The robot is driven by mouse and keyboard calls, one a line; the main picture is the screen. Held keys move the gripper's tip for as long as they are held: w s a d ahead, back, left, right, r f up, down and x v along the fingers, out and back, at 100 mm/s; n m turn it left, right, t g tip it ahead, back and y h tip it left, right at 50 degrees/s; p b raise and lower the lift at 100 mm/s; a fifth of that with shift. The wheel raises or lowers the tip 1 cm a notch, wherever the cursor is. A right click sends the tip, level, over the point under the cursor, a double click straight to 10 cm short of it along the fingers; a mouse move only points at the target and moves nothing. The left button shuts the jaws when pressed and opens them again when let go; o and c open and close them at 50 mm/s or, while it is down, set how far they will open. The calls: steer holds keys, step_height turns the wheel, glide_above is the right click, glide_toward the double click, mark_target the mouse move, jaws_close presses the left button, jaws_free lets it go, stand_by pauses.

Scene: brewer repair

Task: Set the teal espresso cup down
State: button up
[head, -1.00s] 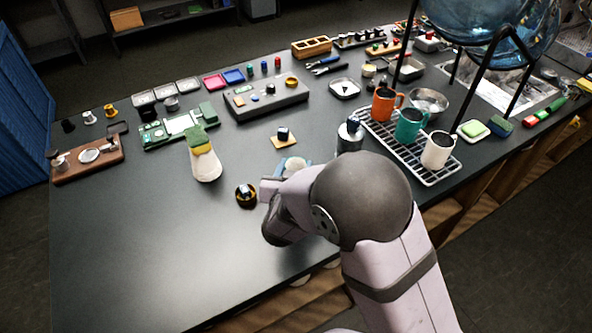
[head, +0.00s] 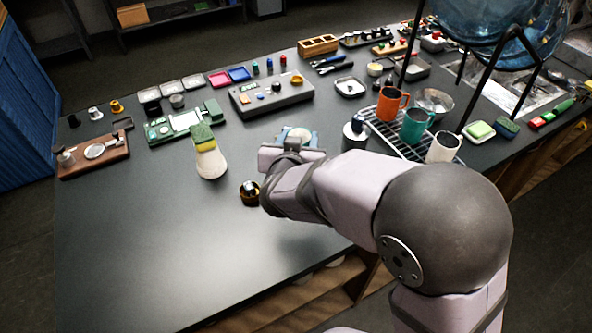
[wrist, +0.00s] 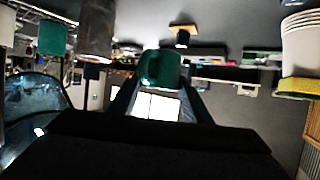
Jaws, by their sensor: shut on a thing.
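The teal espresso cup (wrist: 160,68) is between the two fingers of my gripper (wrist: 157,88) in the wrist view, and the gripper is shut on it. In the head view my gripper (head: 296,140) is over the middle of the table, with a pale round shape between bluish edges at its end. My arm hides most of the cup there. I cannot tell whether the cup touches the table.
A steel cylinder (head: 354,137) stands just right of my gripper. Beyond it, orange (head: 388,104), teal (head: 414,126) and white (head: 442,148) mugs stand on a wire rack. A stack of pale cups topped by a sponge (head: 202,132) stands left. The front-left tabletop is clear.

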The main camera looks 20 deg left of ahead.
steer(key=s+a+r+n+g+y, duration=0.1)
steer(key=s+a+n+y, duration=0.1)
steer(key=s+a, duration=0.5)
steer(key=s+a+r+n+y, duration=0.15)
steer(key=s+a, duration=0.35)
steer(key=s, duration=0.5)
steer(key=d+f+m+t+h, duration=0.15)
steer(key=d+m+h, duration=0.4)
steer(key=d, duration=0.95)
steer(key=shift+w+a+f+b, duration=0.15)
steer(key=shift+f+b, duration=0.3)
steer(key=shift+f, duration=2.25)
steer(key=shift+a+f+b, duration=0.15)
steer(key=shift+f+b, duration=0.25)
steer(key=shift+f, duration=2.25)
steer(key=shift+f, duration=0.1)
steer(key=o, duration=0.7)
steer(key=shift+f, duration=0.1)
steer(key=o, duration=0.4)
